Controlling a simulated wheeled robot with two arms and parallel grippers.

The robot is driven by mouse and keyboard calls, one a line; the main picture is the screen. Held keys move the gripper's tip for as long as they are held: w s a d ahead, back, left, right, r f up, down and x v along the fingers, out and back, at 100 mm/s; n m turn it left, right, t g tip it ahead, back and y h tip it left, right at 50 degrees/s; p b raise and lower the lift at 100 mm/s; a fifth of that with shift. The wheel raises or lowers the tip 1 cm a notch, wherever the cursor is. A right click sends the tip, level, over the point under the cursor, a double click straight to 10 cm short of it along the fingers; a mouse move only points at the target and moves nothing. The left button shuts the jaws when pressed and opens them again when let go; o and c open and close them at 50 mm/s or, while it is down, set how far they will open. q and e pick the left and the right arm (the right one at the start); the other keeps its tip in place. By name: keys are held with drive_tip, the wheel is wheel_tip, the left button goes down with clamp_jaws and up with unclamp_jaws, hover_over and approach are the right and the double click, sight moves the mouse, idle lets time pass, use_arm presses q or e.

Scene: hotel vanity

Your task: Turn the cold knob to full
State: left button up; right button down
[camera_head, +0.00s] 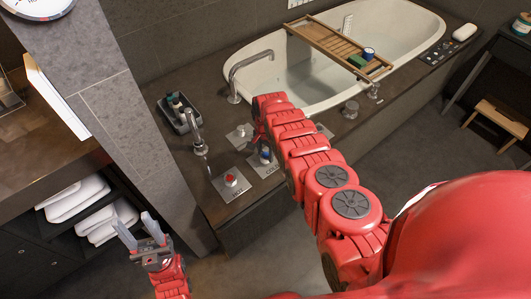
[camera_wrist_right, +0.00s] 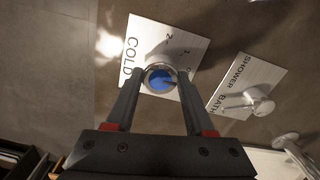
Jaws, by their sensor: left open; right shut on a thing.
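The cold knob has a blue cap and a metal rim in the right wrist view (camera_wrist_right: 159,81). It sits on a white plate (camera_wrist_right: 143,36) marked COLD with scale numbers. My right gripper (camera_wrist_right: 161,77) has a finger on each side of the knob and is shut on it. The fingers hide part of the plate and the knob's sides. In the head view, the blue-topped cold knob (camera_head: 266,156) shows beside my right arm, which hides much of the right gripper. My left gripper (camera_head: 135,220) is open and empty, low at the left, away from the knobs.
A red-capped knob (camera_head: 231,180) stands on its own plate in front of the cold knob. A small spout (camera_head: 195,130), a dark caddy (camera_head: 178,115) and the tub (camera_head: 310,88) stand nearby.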

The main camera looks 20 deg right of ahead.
drive_tip(key=shift+n, duration=0.3)
drive_tip(key=n, duration=0.3)
drive_tip(key=shift+n, duration=0.3)
drive_tip(key=n, duration=0.9)
drive_tip(key=shift+n, duration=2.3)
drive_tip(key=shift+c, duration=1.3)
unclamp_jaws()
